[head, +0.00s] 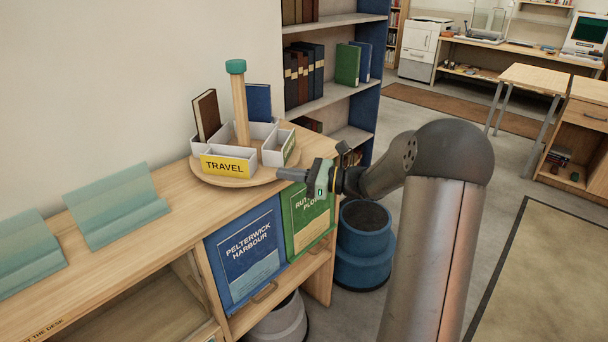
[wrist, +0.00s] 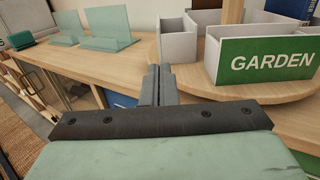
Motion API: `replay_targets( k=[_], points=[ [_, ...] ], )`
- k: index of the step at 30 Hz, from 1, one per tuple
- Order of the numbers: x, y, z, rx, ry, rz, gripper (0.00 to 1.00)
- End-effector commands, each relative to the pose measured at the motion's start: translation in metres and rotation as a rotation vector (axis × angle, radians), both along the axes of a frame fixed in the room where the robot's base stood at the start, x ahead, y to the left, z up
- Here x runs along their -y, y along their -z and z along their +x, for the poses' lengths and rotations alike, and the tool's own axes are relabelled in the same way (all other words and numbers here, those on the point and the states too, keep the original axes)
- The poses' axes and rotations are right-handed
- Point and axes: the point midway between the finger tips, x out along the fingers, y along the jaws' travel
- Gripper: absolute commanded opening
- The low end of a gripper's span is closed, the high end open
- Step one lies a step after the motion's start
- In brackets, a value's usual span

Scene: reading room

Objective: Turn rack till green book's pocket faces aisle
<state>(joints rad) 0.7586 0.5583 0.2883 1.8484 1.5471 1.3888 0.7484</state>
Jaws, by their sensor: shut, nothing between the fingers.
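The rack is a round wooden turntable (head: 214,180) on the cabinet top, with an upright post and teal knob (head: 235,66). Its white pockets include one with a yellow TRAVEL label (head: 228,167), facing the front. A pocket with a green GARDEN label shows at right and in the wrist view (wrist: 272,62); I see no book in it. A brown book (head: 207,115) and a blue book (head: 258,102) stand in the rear pockets. I see no green book on the rack. My gripper (head: 281,174) is shut and empty beside the rack's front-right rim; its fingers also show in the wrist view (wrist: 157,84). Contact is unclear.
Teal stands (head: 117,205) sit on the cabinet top at left. Blue (head: 246,256) and green (head: 309,217) panels face out below the rack. A shelf behind holds a green book (head: 347,64). A blue bin (head: 365,245) stands on the floor at right.

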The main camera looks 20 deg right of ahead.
Motion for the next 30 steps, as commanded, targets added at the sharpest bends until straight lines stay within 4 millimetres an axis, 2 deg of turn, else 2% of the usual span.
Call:
replay_targets(
  k=[1, 6, 12, 30],
  points=[
    [-0.010, -0.001, 0.007, -0.001, -0.002, 0.001, 0.00],
    [-0.036, -0.001, 0.025, -0.001, -0.002, -0.001, 0.00],
    [-0.053, 0.000, 0.038, -0.001, 0.001, -0.001, 0.00],
    [-0.055, 0.000, 0.040, 0.000, 0.014, -0.002, 0.00]
  ],
)
